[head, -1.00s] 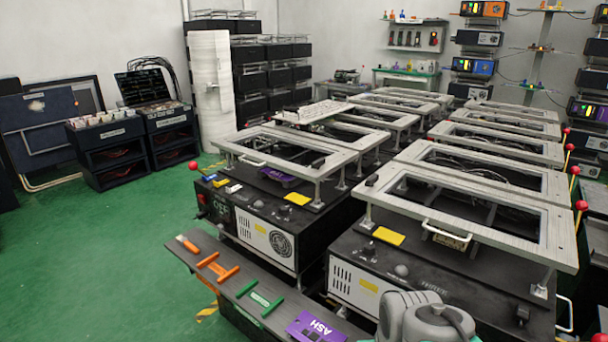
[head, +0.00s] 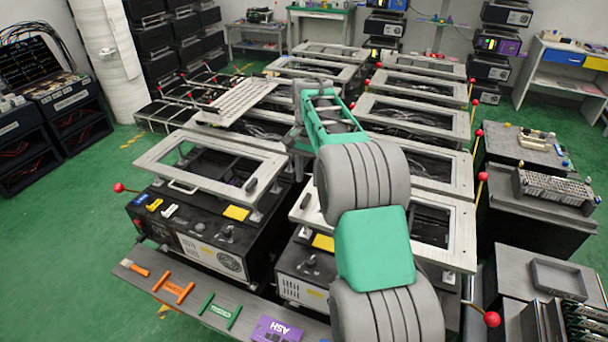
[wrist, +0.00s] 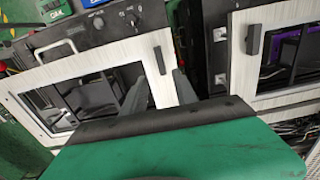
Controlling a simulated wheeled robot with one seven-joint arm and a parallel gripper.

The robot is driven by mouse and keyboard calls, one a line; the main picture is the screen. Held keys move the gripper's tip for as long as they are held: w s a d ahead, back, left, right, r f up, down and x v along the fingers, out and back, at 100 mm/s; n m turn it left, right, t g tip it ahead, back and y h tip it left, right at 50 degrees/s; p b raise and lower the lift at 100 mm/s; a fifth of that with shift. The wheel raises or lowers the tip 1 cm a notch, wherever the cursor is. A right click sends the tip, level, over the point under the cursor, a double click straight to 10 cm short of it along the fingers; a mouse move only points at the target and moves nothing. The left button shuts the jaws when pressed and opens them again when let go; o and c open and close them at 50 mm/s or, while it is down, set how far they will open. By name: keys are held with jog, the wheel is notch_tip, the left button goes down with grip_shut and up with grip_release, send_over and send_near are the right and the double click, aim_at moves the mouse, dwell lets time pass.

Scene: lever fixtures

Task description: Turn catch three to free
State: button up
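Black bar-shaped catches sit on the pale frames; I cannot read which is number three. In the wrist view, one black catch (wrist: 160,60) stands on the right side of the left frame, lying just beyond the gap between my fingertips. Another catch (wrist: 253,39) is on the frame to the right. In the head view, one catch (head: 251,184) shows on the near left frame and another (head: 306,200) on the frame beside my arm. My gripper (wrist: 160,90) looks open and empty, its two grey fingers apart over the left frame. My arm hides part of the frames in the head view.
Raised pale frames (head: 210,145) on black machines stand in two rows. Red-knobbed levers (head: 482,176) stick up along the right side. A low shelf (head: 215,312) with orange, green and purple pieces runs in front. Green floor is clear at left.

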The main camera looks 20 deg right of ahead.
aim_at(306, 198)
jog(key=f, duration=0.4)
jog(key=f+p, duration=0.1)
jog(key=f, duration=0.2)
jog(key=shift+a, duration=0.25)
grip_shut()
